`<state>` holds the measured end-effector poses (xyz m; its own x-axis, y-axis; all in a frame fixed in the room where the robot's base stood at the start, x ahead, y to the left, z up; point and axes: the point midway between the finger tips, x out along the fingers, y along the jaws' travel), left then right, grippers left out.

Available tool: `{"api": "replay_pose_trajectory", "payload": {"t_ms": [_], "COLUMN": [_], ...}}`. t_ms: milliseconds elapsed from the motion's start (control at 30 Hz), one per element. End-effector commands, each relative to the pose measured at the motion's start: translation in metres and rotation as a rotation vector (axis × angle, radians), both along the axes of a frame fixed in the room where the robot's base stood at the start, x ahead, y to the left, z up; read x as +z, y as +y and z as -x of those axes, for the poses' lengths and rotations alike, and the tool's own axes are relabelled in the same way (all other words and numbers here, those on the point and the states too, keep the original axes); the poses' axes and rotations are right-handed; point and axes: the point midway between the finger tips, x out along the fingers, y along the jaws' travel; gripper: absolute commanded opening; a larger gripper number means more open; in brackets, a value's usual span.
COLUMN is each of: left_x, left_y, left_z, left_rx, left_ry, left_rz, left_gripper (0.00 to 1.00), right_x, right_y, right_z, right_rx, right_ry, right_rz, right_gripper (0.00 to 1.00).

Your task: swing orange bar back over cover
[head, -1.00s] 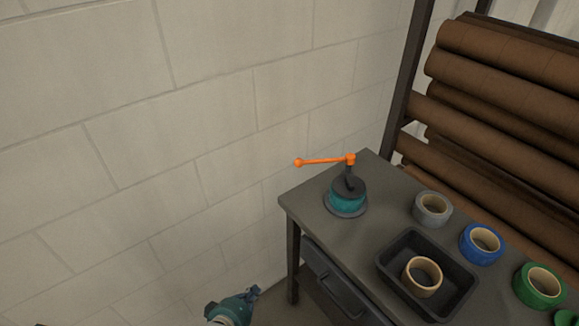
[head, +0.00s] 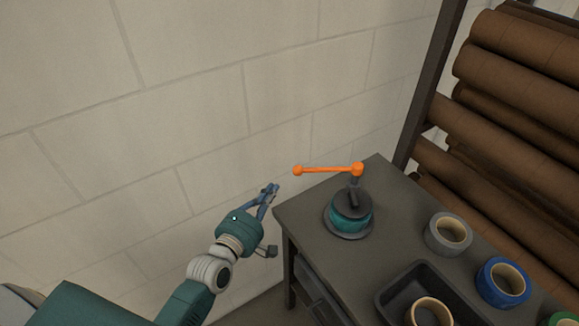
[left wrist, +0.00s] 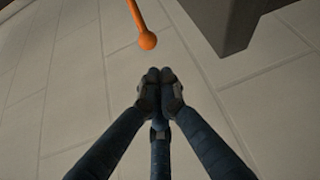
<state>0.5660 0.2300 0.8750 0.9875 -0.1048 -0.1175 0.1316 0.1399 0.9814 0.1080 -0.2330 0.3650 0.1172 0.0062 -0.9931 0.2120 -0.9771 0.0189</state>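The orange bar (head: 328,169) with a ball at its left end (head: 298,169) stands out level from an orange hub on a dark post. Below it on the table is a round device with a teal body (head: 349,220) and a dark top (head: 349,203), which I take as the cover. The bar points left, past the table's edge. In the left wrist view the ball (left wrist: 147,40) hangs just beyond the fingertips, not touching. My right gripper is out of view.
The grey table (head: 395,205) holds tape rolls in grey (head: 448,233) and blue (head: 503,282), and a dark tray (head: 388,297) with a tan roll. A block wall (head: 200,120) stands behind; a rack of brown rolls (head: 510,110) is at right. Its dark frame post (head: 428,90) rises behind the table.

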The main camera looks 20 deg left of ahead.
Motion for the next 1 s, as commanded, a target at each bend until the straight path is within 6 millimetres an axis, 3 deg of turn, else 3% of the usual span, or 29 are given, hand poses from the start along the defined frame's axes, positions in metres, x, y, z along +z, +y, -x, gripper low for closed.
{"api": "replay_pose_trajectory", "payload": {"t_ms": [100,233,367,600,800,1000], "left_x": [0.000,0.000,-0.001,-0.007,-0.011,-0.013], "left_y": [0.000,0.000,-0.002,-0.007,-0.010,-0.011], "left_z": [0.000,-0.005,-0.021,-0.065,-0.091,-0.099], "left_rx": [0.000,0.000,-0.001,0.000,0.000,0.000], "left_ry": [0.001,0.000,-0.001,0.000,0.001,0.001], "left_rz": [-0.001,-0.002,-0.002,-0.002,-0.002,-0.002], "left_gripper": [0.00,0.00,0.00,0.00,0.00,0.00], "right_x": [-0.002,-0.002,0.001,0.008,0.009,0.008], "right_y": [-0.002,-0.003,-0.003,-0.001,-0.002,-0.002], "right_z": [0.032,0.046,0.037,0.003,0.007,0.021], "right_rx": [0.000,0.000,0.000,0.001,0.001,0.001], "right_ry": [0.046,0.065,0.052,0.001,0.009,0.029], "right_rz": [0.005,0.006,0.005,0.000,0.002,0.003], "right_gripper": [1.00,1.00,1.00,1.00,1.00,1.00]}}
